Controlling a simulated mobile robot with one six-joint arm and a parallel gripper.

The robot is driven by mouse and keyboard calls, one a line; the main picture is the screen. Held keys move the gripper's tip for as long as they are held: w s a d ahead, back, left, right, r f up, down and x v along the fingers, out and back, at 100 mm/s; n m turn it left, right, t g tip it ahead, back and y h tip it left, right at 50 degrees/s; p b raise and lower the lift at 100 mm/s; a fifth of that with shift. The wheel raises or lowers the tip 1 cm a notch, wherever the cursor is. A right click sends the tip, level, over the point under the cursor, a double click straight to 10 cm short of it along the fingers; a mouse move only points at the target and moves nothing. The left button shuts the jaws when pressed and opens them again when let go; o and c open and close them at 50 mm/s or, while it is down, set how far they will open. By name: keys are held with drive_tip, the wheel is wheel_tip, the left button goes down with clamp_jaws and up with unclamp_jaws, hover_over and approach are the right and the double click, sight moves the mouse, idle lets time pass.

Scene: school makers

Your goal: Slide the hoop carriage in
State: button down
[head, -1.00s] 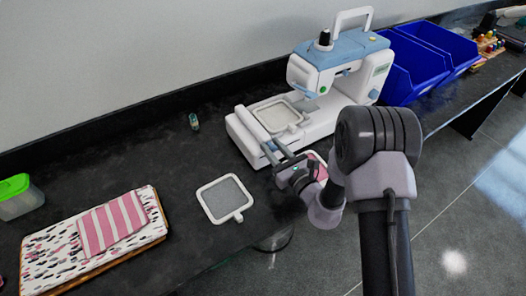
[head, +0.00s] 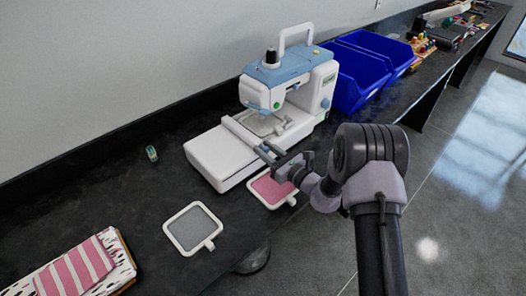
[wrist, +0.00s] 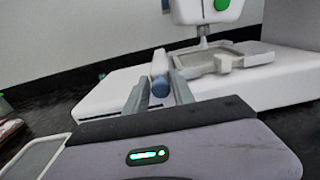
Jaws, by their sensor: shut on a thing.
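The white and blue embroidery machine (head: 290,75) stands on the dark counter, with its flat white bed (head: 212,158) reaching left. The hoop carriage (head: 240,130) is a pale bar lying across the bed, with a grey-centred hoop (head: 266,124) on its right side, under the needle area. In the wrist view the carriage's rounded, blue-grey end (wrist: 161,80) lies between my fingers, and the hoop (wrist: 222,60) sits below the needle. My gripper (head: 268,152) is shut on the carriage's near end; it also shows in the wrist view (wrist: 160,96).
A grey-filled hoop (head: 192,229) and a pink-filled hoop (head: 271,189) lie on the counter in front of the machine. Blue bins (head: 352,75) stand to the right. Folded striped cloth (head: 75,270) lies at lower left, and a small green-topped item (head: 151,153) lies behind.

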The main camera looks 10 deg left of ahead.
drive_tip(key=c, duration=1.2)
unclamp_jaws()
drive_tip(key=shift+c, duration=0.2)
drive_tip(key=shift+s+d, duration=0.1)
drive_tip(key=p+v, duration=0.3)
drive_tip(key=v, duration=1.4)
drive_tip(key=shift+p, duration=0.35)
drive_tip(key=shift+s, duration=0.15)
